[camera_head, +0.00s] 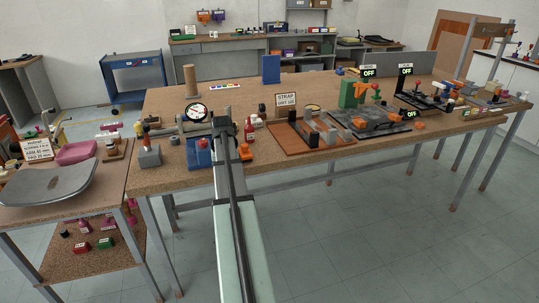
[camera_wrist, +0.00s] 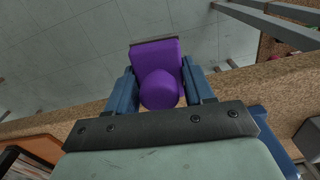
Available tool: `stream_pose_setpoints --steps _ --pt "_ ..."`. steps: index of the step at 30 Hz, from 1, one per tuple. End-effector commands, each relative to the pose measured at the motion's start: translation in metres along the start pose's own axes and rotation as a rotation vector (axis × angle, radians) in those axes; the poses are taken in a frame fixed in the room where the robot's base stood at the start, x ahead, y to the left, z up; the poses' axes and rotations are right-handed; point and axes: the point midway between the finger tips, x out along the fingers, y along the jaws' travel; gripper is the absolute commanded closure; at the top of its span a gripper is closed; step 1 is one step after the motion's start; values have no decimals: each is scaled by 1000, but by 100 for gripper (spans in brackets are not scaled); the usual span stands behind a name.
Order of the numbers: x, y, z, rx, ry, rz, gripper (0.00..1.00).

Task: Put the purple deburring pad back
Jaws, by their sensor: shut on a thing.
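The purple deburring pad (camera_wrist: 156,57) shows in the wrist view as a flat block with a rounded knob on its near side. My gripper (camera_wrist: 158,84) is shut on it, with one blue finger on each side. The pad is held near the wooden table's edge, with floor behind it in the wrist view. In the head view my arm covers the gripper, and I cannot make out the pad there. I cannot tell its height above the table or which place it belongs to.
A blue block-like fixture (camera_head: 199,154) stands left of my arm, with a round dial (camera_head: 196,112) behind it. An orange-brown tray (camera_head: 290,140) with grey blocks lies to the right, below a STRAP sign (camera_head: 286,99). A metal pan (camera_head: 60,187) is at the left.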

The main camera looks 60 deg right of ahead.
Motion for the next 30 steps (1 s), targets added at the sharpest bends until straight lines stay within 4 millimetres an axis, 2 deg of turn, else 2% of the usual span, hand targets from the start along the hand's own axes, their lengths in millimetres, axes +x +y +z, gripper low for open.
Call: stream_pose_setpoints --steps 1,9,14,15,18,22,24,30 --pt "-7 20 -16 27 1 0 76" --pt "-42 120 -68 135 2 0 76" --pt "-69 175 -106 162 2 0 76" --pt "-76 185 -118 159 2 0 76" --pt "-91 196 -146 126 2 0 76" --pt "-99 200 -168 65 1 0 76" --pt "-100 201 -172 17 1 0 76" --pt "-99 198 -162 -80 1 0 76"
